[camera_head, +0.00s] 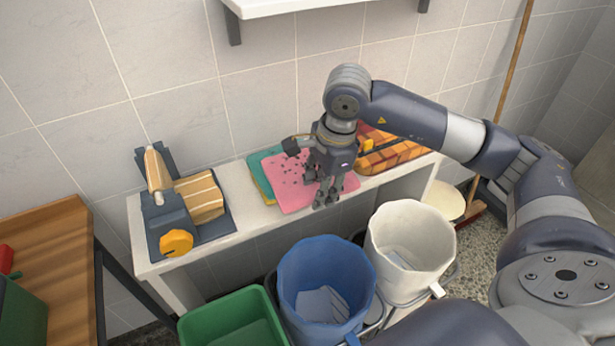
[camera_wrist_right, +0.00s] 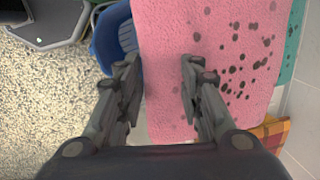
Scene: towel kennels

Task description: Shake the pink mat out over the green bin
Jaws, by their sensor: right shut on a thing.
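The pink mat (camera_head: 290,190) lies on the white bench, partly over a teal mat (camera_head: 262,178), with dark specks scattered on it. In the right wrist view the pink mat (camera_wrist_right: 215,25) shows specks mostly on its right side. My right gripper (camera_head: 326,202) is at the mat's front right part, pointing down, and is shut on the mat. The wrist view shows its fingers (camera_wrist_right: 160,72) at the mat's left part; the pinched cloth itself is hard to make out. The green bin (camera_head: 225,308) stands on the floor at the lower left, partly cut off. My left gripper is not in view.
A blue bin (camera_head: 325,255) and a white bin (camera_head: 405,222) stand right of the green bin, before the bench (camera_head: 262,218). Orange checked cloths (camera_head: 395,158) lie right of the mat. A wooden table (camera_head: 50,240) is far left.

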